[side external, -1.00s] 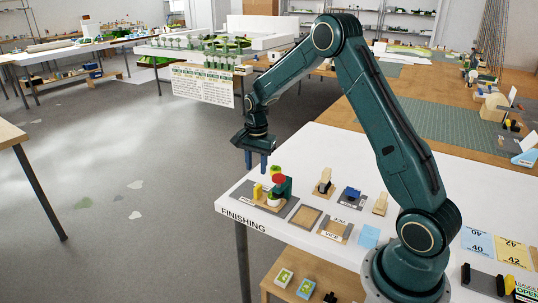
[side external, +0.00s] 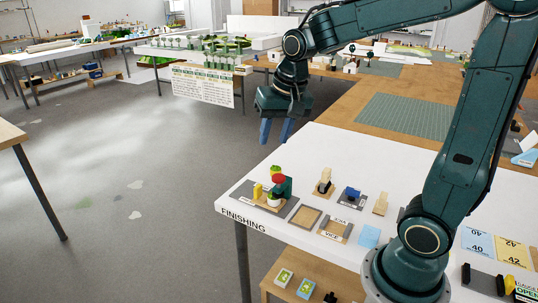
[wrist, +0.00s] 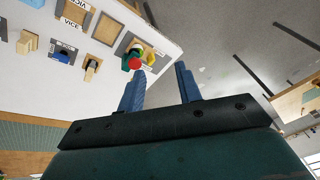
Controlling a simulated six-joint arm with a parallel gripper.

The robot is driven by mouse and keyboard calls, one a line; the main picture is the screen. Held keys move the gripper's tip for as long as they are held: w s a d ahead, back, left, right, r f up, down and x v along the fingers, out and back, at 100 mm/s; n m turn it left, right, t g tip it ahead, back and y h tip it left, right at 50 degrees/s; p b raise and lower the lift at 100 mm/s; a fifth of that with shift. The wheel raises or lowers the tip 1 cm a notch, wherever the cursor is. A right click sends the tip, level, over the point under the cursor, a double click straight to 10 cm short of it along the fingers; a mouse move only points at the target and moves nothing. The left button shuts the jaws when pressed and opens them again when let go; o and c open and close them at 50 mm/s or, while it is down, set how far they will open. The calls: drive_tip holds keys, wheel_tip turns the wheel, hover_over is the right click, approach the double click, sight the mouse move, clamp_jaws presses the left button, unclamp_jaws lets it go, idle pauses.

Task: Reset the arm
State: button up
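My gripper (side external: 276,131) is raised above and beyond the far left corner of the white finishing table (side external: 330,147). Its two blue fingers point down, stand apart and hold nothing. In the wrist view the fingers (wrist: 160,80) are also spread with an empty gap between them. The nearest item is a small model with a red top and green body (side external: 279,183) on a grey mat at the table's left end; it also shows in the wrist view (wrist: 134,63), near the left fingertip. The gripper touches nothing.
On the white table are a wooden tray (side external: 304,217), a vice block (side external: 336,230), a blue item (side external: 351,194) and upright wooden pieces (side external: 381,204). A wooden bench with a green cutting mat (side external: 405,118) lies behind. Grey floor is open at left.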

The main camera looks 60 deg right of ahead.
drive_tip(key=s+a+r+n+t, duration=0.1)
drive_tip(key=s+a+n, duration=0.1)
drive_tip(key=s, duration=0.6)
drive_tip(key=s+a+n+t, duration=0.1)
drive_tip(key=s+a+n, duration=0.2)
drive_tip(key=s+n, duration=0.2)
drive_tip(key=s, duration=0.3)
drive_tip(key=shift+a+r+n+y, duration=0.25)
drive_tip(key=shift+r+n+y, duration=0.05)
drive_tip(key=shift+r, duration=0.1)
drive_tip(key=shift+w, duration=0.1)
